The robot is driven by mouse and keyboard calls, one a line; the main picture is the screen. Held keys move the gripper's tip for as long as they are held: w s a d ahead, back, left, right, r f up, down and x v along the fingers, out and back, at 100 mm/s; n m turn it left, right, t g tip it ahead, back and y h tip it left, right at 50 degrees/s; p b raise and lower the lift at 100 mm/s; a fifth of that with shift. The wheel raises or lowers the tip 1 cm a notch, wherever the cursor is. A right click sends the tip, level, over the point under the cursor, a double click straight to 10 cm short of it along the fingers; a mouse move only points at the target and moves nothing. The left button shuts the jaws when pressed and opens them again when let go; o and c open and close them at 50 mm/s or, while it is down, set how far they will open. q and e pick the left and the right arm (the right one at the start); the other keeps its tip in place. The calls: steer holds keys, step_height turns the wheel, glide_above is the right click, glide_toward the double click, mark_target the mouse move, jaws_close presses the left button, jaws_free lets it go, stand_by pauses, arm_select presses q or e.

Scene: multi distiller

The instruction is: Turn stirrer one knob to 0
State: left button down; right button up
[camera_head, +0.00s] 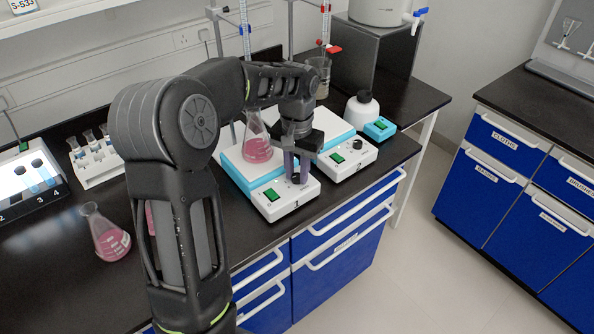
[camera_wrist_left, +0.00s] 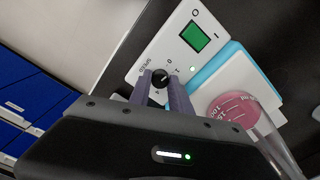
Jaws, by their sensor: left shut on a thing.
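A stirrer (camera_head: 269,205) with a white front panel, a pale blue body and a green switch stands near the bench's front edge. Its black round knob (camera_wrist_left: 160,78) shows between the fingers in the left wrist view, with "SPEED" and small scale marks around it. My left gripper (camera_head: 296,179) reaches down to the panel from above and is shut on the knob. A small green light (camera_wrist_left: 191,69) shows on the panel. A flask of pink liquid (camera_head: 257,149) stands on the stirrer's plate. My right gripper is not in view.
A second stirrer (camera_head: 352,163) stands just to the right. Another pink flask (camera_head: 106,240) is on the bench at left, near a tube rack (camera_head: 97,157) and a lit block (camera_head: 30,182). A white bottle (camera_head: 361,110) and a beaker (camera_head: 319,77) stand behind.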

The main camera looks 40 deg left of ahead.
mark_target(297, 176)
arm_select(q)
steer(key=n, duration=0.3)
steer(key=shift+n, duration=0.3)
stand_by(0.4)
steer(key=c, duration=1.2)
jaws_free()
step_height(297, 176, up, 8)
steer(key=shift+f, duration=0.1)
